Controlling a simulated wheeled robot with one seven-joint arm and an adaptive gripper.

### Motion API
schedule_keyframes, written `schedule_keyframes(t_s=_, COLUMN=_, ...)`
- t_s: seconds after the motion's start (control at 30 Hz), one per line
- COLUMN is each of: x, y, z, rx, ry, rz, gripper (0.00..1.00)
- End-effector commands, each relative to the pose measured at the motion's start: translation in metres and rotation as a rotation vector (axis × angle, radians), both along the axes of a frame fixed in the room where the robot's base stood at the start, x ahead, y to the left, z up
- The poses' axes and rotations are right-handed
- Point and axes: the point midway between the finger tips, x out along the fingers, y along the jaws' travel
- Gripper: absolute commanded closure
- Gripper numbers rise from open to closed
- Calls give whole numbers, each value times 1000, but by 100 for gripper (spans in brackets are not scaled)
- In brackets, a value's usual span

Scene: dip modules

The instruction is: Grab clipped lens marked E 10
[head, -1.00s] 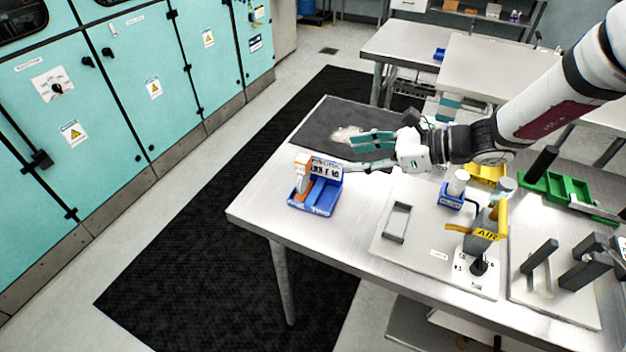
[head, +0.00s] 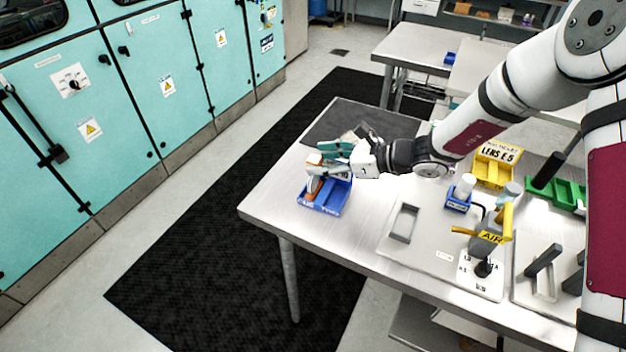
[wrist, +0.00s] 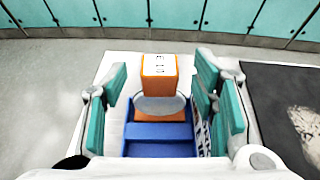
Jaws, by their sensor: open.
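In the wrist view an orange clip (wrist: 158,66) with upside-down marking reading E 10 grips a clear oval lens (wrist: 160,106), standing upright in a blue tray (wrist: 160,150). My gripper (wrist: 160,82) is open, one green finger pair to each side of the clip, with gaps and no contact visible. In the head view the clip (head: 314,186) is partly hidden by my gripper (head: 322,157), which is over the blue tray (head: 322,209). The tray's white label plate (wrist: 202,132) is beside the right fingers and mostly covered.
A dark mat (head: 345,122) with a crumpled pale cloth lies behind the tray. To the right stand a grey plate (head: 385,243) with a frame, a small blue holder (head: 458,203), a yellow tray marked LENS E 5 (head: 493,172) and a yellow AIR nozzle (head: 490,237). The front left table edge is close.

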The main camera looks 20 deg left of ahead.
Motion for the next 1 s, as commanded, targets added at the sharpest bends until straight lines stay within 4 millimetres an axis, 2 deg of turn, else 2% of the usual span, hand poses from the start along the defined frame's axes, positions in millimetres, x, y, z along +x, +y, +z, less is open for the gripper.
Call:
schedule_keyframes(t_s=0.03, x=-3, y=8, z=-2, rx=0, ry=1, rz=3, gripper=47)
schedule_keyframes(t_s=0.2, x=-1, y=23, z=-9, rx=0, ry=0, rz=1, gripper=47)
schedule_keyframes(t_s=0.47, x=0, y=25, z=-10, rx=0, ry=0, rz=-1, gripper=47)
schedule_keyframes(t_s=0.7, x=0, y=25, z=-10, rx=0, ry=0, rz=0, gripper=99)
schedule_keyframes(t_s=1.0, x=0, y=25, z=-10, rx=0, ry=0, rz=0, gripper=100)
